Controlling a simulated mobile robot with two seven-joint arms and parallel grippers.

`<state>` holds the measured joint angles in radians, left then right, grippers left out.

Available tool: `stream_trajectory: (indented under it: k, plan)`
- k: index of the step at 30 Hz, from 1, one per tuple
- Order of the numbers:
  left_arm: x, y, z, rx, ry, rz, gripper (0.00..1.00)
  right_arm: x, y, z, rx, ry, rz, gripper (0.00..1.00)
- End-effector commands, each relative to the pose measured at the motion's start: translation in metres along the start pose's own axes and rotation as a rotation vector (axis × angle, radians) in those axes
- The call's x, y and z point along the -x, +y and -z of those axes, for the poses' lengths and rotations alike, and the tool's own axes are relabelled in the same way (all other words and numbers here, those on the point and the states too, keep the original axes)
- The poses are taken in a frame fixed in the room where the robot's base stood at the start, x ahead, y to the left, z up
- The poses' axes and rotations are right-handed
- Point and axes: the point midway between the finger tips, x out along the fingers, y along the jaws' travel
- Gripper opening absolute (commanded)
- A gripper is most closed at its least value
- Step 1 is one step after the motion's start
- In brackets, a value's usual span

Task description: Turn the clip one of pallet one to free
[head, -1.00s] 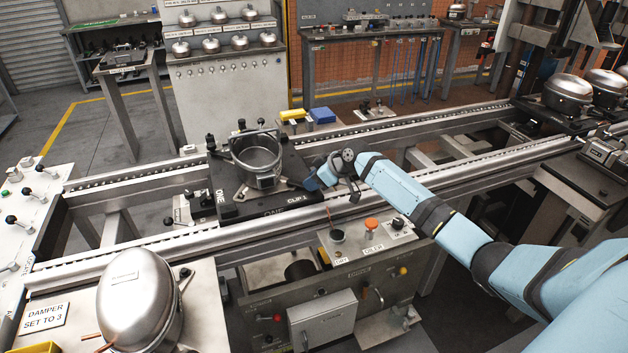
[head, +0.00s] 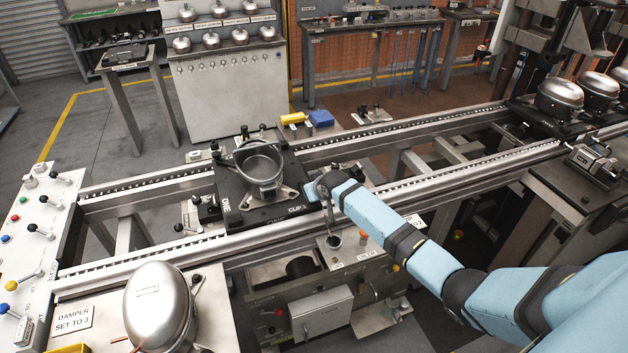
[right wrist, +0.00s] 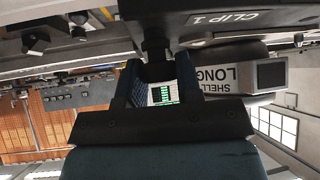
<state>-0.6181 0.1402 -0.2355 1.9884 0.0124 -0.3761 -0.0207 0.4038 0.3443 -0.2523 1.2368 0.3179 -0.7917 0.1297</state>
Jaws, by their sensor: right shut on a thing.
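Pallet one (head: 228,213) is a black plate on the roller rails, marked ONE and CLIP 1, with an open grey shell (head: 260,165) standing on it. My right gripper (head: 312,191) is at the pallet's front right corner, beside the CLIP 1 marking. In the right wrist view its two fingers (right wrist: 157,62) close around a small dark post, clip one (right wrist: 155,38), just by the CLIP 1 label. The wrist hides most of the clip in the head view, so its turn angle cannot be told. My left gripper is not in view.

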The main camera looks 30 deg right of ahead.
Motion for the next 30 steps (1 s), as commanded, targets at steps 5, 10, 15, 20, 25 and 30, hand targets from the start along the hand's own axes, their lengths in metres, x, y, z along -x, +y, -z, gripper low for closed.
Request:
stream_trajectory:
  k: [5,10,15,20,25,30]
  plan:
    - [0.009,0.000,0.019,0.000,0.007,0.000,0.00,0.002,-0.002,0.001,-0.074,-0.003,-0.069,0.00]
    - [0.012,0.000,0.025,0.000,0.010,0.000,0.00,0.001,-0.001,0.000,-0.117,-0.002,-0.114,0.00]
    - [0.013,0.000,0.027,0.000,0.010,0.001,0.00,0.000,-0.001,-0.001,-0.138,-0.002,-0.136,0.00]
    - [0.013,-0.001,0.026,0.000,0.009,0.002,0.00,-0.001,-0.001,-0.001,-0.144,-0.002,-0.142,0.00]
    - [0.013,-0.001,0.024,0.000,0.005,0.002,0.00,-0.001,-0.001,-0.001,-0.144,-0.002,-0.141,0.00]
    - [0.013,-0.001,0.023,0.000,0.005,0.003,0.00,-0.001,-0.001,-0.001,-0.144,-0.002,-0.141,0.48]
